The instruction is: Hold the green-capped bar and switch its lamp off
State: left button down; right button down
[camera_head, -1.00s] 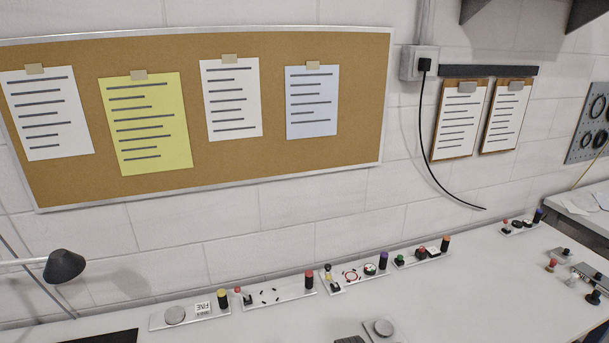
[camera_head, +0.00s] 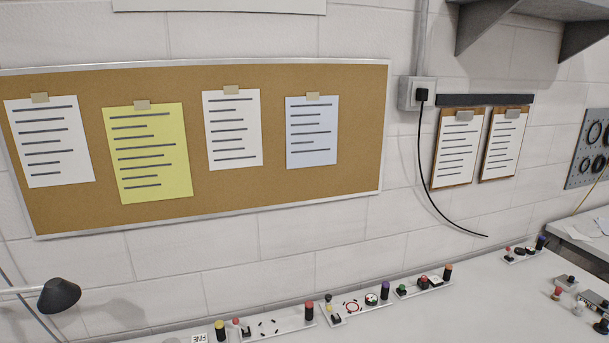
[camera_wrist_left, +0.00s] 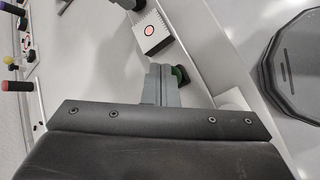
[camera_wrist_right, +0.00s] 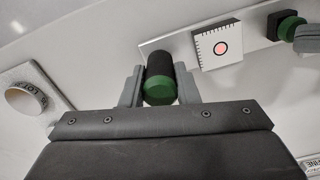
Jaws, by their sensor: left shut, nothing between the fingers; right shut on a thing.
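In the right wrist view, my right gripper (camera_wrist_right: 160,88) is shut on the black post with a green cap (camera_wrist_right: 159,92), at one end of a pale bar. On this bar stand a white box with a round red lamp face (camera_wrist_right: 221,46) and a green button on a black base (camera_wrist_right: 289,27). The box also shows in the left wrist view (camera_wrist_left: 149,30). My left gripper (camera_wrist_left: 161,72) is shut and empty, its tips close beside the green button (camera_wrist_left: 180,75); whether they touch it I cannot tell. Neither gripper shows in the head view.
In the head view, several other bars with coloured-capped posts (camera_head: 361,306) line the bench along the wall. A black lamp head (camera_head: 59,295) is at the left. A plate with a pale round part (camera_wrist_right: 26,98) lies left of the right gripper.

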pick_arm(q)
jog(key=shift+f, duration=0.15)
dwell(0.5)
jog(key=shift+s+f, duration=0.15)
jog(key=shift+f, duration=0.25)
pick_arm(e)
jog(key=shift+r, duration=0.1)
pick_arm(q)
jog(key=shift+a+r, duration=0.15)
jog(key=shift+r, duration=0.15)
notch_tip(320, 180, up, 6)
dwell(0.8)
jog(key=shift+r, duration=0.1)
pick_arm(e)
jog(key=c, duration=1)
grip_release()
jog(key=shift+c, duration=0.2)
